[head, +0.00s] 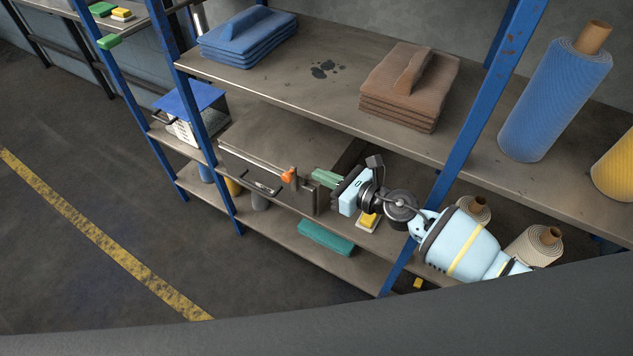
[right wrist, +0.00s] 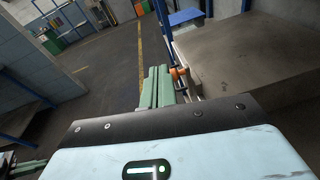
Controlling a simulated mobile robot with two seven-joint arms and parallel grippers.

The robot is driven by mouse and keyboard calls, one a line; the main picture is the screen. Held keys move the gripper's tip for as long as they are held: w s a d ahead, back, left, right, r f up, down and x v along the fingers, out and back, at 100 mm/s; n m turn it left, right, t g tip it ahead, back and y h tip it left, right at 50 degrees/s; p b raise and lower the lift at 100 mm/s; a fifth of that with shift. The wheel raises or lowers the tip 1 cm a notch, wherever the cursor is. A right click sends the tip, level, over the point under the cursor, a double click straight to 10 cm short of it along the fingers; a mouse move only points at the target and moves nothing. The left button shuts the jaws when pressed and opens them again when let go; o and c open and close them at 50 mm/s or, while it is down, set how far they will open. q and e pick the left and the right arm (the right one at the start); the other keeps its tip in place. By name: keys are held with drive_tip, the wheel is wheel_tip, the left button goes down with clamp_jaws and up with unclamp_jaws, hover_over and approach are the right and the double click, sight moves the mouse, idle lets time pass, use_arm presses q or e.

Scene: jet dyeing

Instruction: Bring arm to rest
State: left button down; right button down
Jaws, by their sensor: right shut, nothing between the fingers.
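My right arm comes in from the lower right in the head view. Its right gripper (head: 327,178) has green fingers held together with nothing between them. They are close to an orange knob (head: 288,175) on the front of the shelf's drawer-like metal unit (head: 240,160); I cannot tell whether they touch it. In the right wrist view the green fingers (right wrist: 157,88) point forward, and the orange knob (right wrist: 179,72) is just to their right.
The shelf's blue posts (head: 470,120) stand close to my right arm. Folded blue cloths (head: 247,37), brown cloths (head: 410,85) and a blue roll (head: 555,95) lie or stand on the top board. A green block (head: 326,238) lies below. Open floor (head: 90,200) is at left.

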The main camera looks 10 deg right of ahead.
drive_tip(key=shift+s+d+r, duration=0.25)
drive_tip(key=shift+s+r, duration=0.05)
idle(0.5)
drive_tip(key=s+d+f+n+h, duration=0.3)
drive_tip(key=s+f+n, duration=0.3)
drive_tip(key=s+n, duration=0.4)
drive_tip(key=s+d+f+n+g+h, duration=0.1)
drive_tip(key=s+d+f+n+h, duration=0.2)
drive_tip(key=s+f+n, duration=0.3)
drive_tip(key=s+d+f+n+g+h, duration=0.1)
drive_tip(key=s+d+f+n+h, duration=0.2)
drive_tip(key=s+n, duration=1)
drive_tip(key=s+d+f, duration=0.2)
drive_tip(key=s, duration=0.2)
drive_tip(key=shift+s+d+f+n+h, duration=0.25)
drive_tip(key=shift+f+n+h, duration=0.05)
drive_tip(key=shift+f, duration=0.1)
